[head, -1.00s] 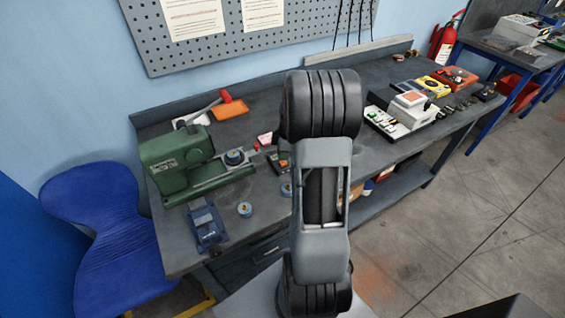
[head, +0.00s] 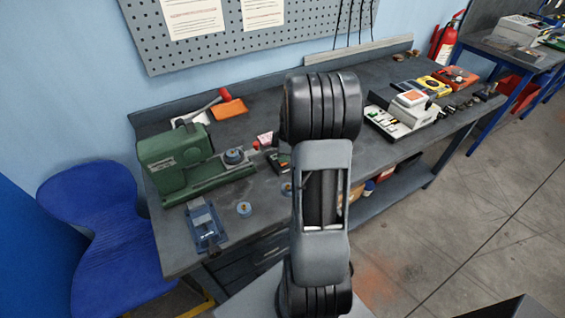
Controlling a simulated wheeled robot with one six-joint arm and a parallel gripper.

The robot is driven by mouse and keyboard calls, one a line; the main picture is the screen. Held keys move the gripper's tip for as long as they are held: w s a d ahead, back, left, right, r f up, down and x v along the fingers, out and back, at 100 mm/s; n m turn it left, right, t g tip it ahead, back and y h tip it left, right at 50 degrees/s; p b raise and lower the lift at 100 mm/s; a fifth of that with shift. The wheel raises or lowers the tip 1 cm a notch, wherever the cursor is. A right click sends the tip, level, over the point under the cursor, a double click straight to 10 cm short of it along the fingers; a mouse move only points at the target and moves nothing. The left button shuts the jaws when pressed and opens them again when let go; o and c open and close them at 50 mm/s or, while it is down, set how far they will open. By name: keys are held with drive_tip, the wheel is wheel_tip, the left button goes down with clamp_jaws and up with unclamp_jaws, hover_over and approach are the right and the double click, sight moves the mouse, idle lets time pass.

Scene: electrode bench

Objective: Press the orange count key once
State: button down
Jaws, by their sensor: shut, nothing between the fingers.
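A white box-shaped device (head: 415,112) stands on the right part of the bench, to the right of my arm. It has an orange square patch (head: 411,97) on its raised top, which looks like the orange key, though its label is too small to read. My gripper is not in view. My arm's links rise in the middle of the picture and hide part of the bench behind them. I cannot tell how far the gripper is from the device.
Left on the bench (head: 240,195) are a green machine (head: 176,160), a blue vise (head: 205,228) and a round blue-rimmed part (head: 244,208). An orange tray (head: 229,108) lies behind. Yellow (head: 433,86) and red (head: 455,77) boxes stand beyond the white device. A blue chair (head: 100,225) stands left.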

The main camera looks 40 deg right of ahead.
drive_tip(key=shift+f+b, duration=0.3)
drive_tip(key=shift+f, duration=0.15)
drive_tip(key=shift+r, duration=0.1)
drive_tip(key=shift+r+p, duration=1.95)
drive_tip(key=shift+r, duration=1.05)
drive_tip(key=shift+s+f+m, duration=0.1)
drive_tip(key=shift+m, duration=1.1)
drive_tip(key=s+a+r+m+t, duration=0.1)
drive_tip(key=s+a+r+m, duration=0.1)
drive_tip(key=s+a+r, duration=0.2)
drive_tip(key=s+a+r+m+t+h, duration=0.1)
drive_tip(key=s+a+r+m, duration=0.2)
drive_tip(key=a, duration=0.7)
drive_tip(key=s+a+r+m+t, duration=0.1)
drive_tip(key=s+a+r+m, duration=0.2)
drive_tip(key=s+a+r, duration=0.2)
drive_tip(key=shift+a+r, duration=0.25)
drive_tip(key=shift+a, duration=0.65)
